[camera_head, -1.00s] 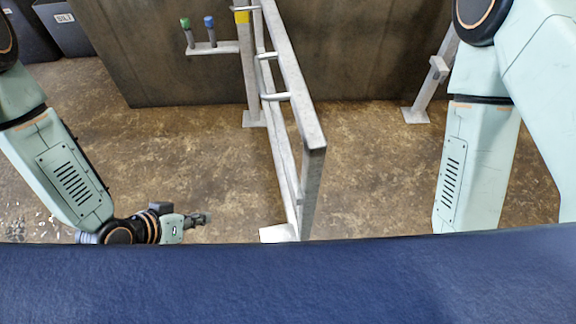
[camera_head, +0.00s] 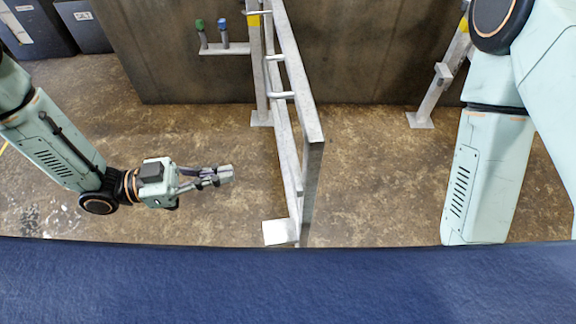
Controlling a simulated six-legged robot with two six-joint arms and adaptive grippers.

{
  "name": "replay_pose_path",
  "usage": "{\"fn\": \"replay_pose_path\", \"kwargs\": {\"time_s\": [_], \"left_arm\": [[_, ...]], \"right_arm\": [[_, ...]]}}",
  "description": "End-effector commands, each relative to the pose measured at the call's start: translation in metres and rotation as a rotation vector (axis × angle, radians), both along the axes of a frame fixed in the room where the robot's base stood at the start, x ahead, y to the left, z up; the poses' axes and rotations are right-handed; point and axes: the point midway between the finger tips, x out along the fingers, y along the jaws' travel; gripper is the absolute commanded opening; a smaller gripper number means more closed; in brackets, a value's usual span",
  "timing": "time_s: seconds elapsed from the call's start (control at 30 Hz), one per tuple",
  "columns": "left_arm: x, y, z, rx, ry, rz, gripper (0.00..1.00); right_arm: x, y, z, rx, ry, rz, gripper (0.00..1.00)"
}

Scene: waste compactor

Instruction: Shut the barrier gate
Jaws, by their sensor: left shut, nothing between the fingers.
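The barrier gate (camera_head: 312,165) is a grey metal frame that stands swung out toward me, seen nearly edge-on in the middle of the head view. It hangs from a post with a yellow band (camera_head: 258,75) at the back. Across the gap on the right stands another grey post (camera_head: 433,92) with a bracket. My left gripper (camera_head: 226,174) is shut and empty, to the left of the gate and apart from it, pointing right toward it. My right arm comes in at the right; its gripper is out of view, hidden below the blue edge.
A dark wall (camera_head: 370,60) runs behind the gate. A small shelf (camera_head: 225,51) with a green-topped and a blue-topped handle is left of the hinge post. Dark bins (camera_head: 35,28) stand at the upper left. The brown floor (camera_head: 380,180) is clear on both sides of the gate.

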Motion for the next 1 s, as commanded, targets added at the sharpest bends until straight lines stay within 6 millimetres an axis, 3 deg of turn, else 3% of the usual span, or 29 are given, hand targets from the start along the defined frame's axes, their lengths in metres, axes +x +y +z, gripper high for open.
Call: {"fn": "replay_pose_path", "kwargs": {"time_s": [0.6, 1.0], "left_arm": [[0.010, -0.088, -0.002, 0.004, 0.002, -0.004, 0.00], [0.017, -0.124, -0.002, 0.004, 0.002, 0.000, 0.00]], "right_arm": [[0.000, 0.000, -0.026, 0.000, 0.000, 0.000, 0.40], [0.000, 0.000, -0.036, 0.000, 0.000, 0.000, 0.40]]}}
